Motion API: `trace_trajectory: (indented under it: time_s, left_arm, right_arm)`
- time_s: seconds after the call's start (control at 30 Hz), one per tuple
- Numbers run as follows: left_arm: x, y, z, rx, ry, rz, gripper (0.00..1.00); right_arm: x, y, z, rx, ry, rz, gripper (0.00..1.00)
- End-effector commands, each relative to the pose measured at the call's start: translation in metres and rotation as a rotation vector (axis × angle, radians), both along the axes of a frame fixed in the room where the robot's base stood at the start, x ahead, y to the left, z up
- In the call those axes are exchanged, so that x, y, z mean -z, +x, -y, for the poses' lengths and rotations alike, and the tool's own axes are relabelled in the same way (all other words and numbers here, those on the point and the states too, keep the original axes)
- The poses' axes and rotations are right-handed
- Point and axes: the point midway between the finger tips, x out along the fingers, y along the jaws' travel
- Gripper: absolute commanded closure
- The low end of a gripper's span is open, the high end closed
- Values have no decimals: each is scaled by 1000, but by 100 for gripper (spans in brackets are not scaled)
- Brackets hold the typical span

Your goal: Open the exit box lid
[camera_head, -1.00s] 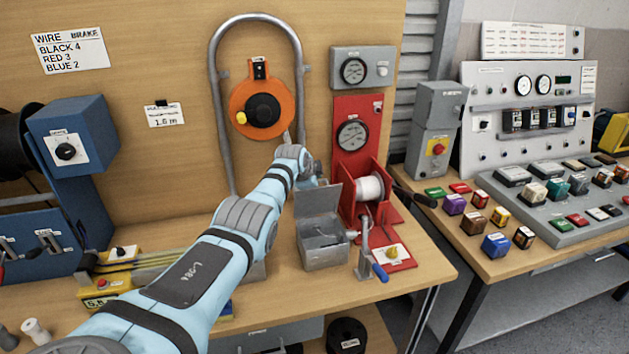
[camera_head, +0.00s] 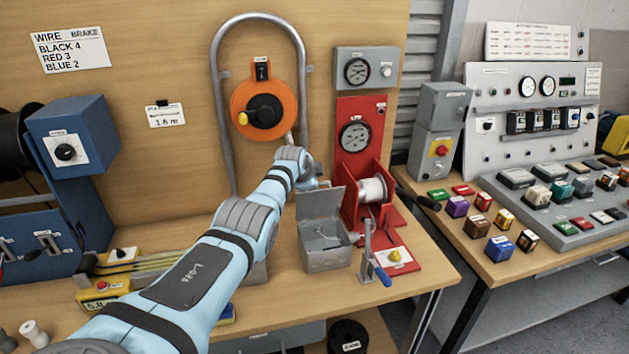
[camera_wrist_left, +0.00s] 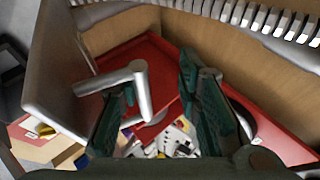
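The grey metal exit box (camera_head: 327,260) stands on the bench, right of my left forearm. Its lid (camera_head: 321,203) stands raised at the back, and the inside shows from above. My left gripper (camera_head: 318,184) is at the lid's top edge, partly hidden. In the left wrist view its dark green fingers (camera_wrist_left: 158,75) are spread apart. A bent grey metal bar (camera_wrist_left: 143,92) shows between them, nearer the left finger; I cannot tell whether they touch. A flat grey plate (camera_wrist_left: 62,65), apparently the lid, is on the left there. My right gripper is out of view.
A red stand with a white spool (camera_head: 373,190) and a blue-handled crank (camera_head: 381,275) are close right of the box. A grey pipe loop (camera_head: 213,110) and an orange reel (camera_head: 264,108) are on the board behind. The bench front edge is close.

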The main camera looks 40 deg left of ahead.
Motion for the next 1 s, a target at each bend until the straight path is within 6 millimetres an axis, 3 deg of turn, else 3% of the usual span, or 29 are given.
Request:
trace_trajectory:
  time_s: [0.47, 1.0]
  left_arm:
    - [-10, -6, 1, -1, -1, 6, 70]
    - [-79, -78, 25, -2, -3, -1, 70]
  right_arm:
    - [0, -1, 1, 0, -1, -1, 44]
    - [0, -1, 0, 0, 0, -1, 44]
